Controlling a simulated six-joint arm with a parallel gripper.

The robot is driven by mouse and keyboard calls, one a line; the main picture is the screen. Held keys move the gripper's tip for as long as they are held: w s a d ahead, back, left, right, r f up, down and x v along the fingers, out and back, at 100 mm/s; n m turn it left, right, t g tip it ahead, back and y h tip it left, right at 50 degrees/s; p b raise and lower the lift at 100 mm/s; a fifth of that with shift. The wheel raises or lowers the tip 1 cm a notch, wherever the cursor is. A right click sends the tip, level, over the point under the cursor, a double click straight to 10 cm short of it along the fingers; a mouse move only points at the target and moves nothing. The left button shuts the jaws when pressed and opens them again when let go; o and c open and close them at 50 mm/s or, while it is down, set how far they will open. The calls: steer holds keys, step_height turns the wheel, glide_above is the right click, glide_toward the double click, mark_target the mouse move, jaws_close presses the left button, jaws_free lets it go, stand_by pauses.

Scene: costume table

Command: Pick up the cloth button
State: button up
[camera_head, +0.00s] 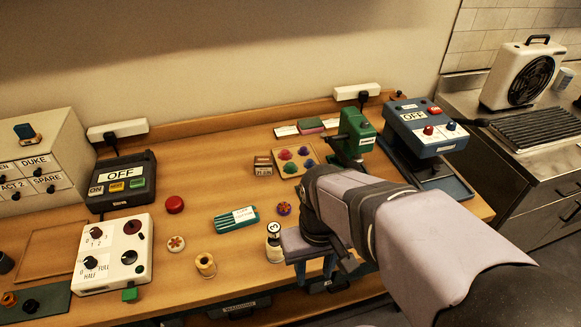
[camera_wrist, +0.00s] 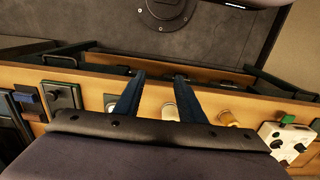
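Two patterned round pieces could be the cloth button. A purple dome with orange spots (camera_head: 284,208) lies on the table just left of my arm in the head view. A cream disc with an orange flower-like pattern (camera_head: 176,244) lies further left. I cannot tell which is the cloth one. My gripper (camera_head: 314,270) is above the table's front edge, apart from both and to the right of them. In the wrist view its two blue fingers (camera_wrist: 157,92) are spread, with nothing held between them. I cannot make out either piece clearly there.
A spool marked 3 (camera_head: 274,240) stands close left of my gripper. A wooden spool (camera_head: 206,265), a green ribbed item (camera_head: 236,219) and a red button (camera_head: 175,204) lie left. A white dial box (camera_head: 112,252) stands beyond. A board with several coloured domes (camera_head: 275,165) lies behind.

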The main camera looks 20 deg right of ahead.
steer(key=w+d+r+t, duration=0.2)
steer(key=w, duration=1.3)
steer(key=m+t+h, duration=0.1)
steer(key=m+t, duration=0.1)
steer(key=t, duration=0.2)
glide_toward(290, 165)
step_height(290, 165, up, 4)
steer(key=f, duration=0.2)
steer(key=f+p, duration=0.1)
steer(key=f, duration=0.2)
steer(key=shift+d+f, duration=0.15)
steer(key=shift+d, duration=0.05)
steer(key=shift+p+x, duration=0.5)
steer(key=shift+x, duration=0.55)
steer(key=w+f+p, duration=0.2)
steer(key=shift+w+f+p, duration=0.1)
steer(key=shift+w+p, duration=0.05)
steer(key=shift+p, duration=0.15)
steer(key=shift+x, duration=1.05)
steer(key=shift+d, duration=0.1)
steer(key=shift+c, duration=0.6)
steer(key=c, duration=0.7)
